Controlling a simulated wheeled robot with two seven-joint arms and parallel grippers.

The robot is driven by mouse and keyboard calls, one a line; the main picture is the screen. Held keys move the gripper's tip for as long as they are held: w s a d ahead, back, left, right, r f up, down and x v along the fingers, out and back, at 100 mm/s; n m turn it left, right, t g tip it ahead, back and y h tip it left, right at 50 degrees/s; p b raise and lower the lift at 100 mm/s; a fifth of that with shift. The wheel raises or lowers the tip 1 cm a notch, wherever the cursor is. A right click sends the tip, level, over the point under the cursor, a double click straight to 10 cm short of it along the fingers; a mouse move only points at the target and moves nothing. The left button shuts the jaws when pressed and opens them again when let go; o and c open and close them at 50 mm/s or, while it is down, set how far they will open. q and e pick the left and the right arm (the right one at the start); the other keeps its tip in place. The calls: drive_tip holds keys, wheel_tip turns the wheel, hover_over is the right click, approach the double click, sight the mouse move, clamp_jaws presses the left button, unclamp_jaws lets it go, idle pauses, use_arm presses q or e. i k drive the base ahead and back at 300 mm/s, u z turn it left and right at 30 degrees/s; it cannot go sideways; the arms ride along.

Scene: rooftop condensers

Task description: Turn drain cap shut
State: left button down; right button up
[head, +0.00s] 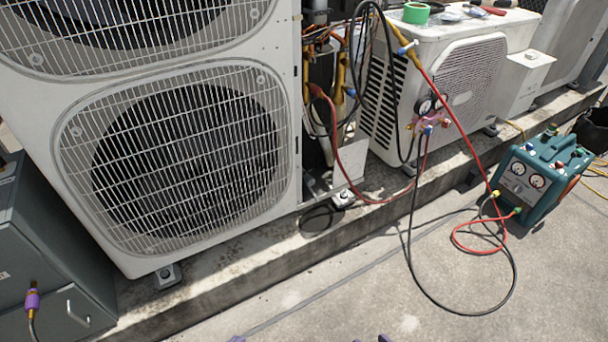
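I cannot pick out the drain cap for certain. A dark round piece (318,218) lies on the concrete ledge below the open service bay of the large white condenser (290,200); I cannot tell whether it is a cap, a pan or a ring. Two small purple tips show at the bottom edge, one left of the middle (238,339) and one right of it (384,338). They look like the ends of my left and right grippers, but almost all of both is cut off. Neither tip is near the condenser.
A gauge manifold (427,122) hangs on a smaller condenser (383,90). Its red and black hoses loop over the floor to a teal recovery machine (540,175). A grey cabinet (30,245) with a purple-collared hose end (32,300) stands at left. The front floor is clear.

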sight(310, 180)
drive_tip(key=u, duration=0.5)
drive_tip(key=k, duration=0.95)
drive_tip(key=z, duration=0.7)
drive_tip(key=i, duration=0.95)
drive_tip(key=u, duration=0.4)
drive_tip(key=i, duration=0.85)
drive_tip(key=u, duration=1.05)
drive_tip(key=i, duration=0.6)
drive_tip(key=z, duration=0.05)
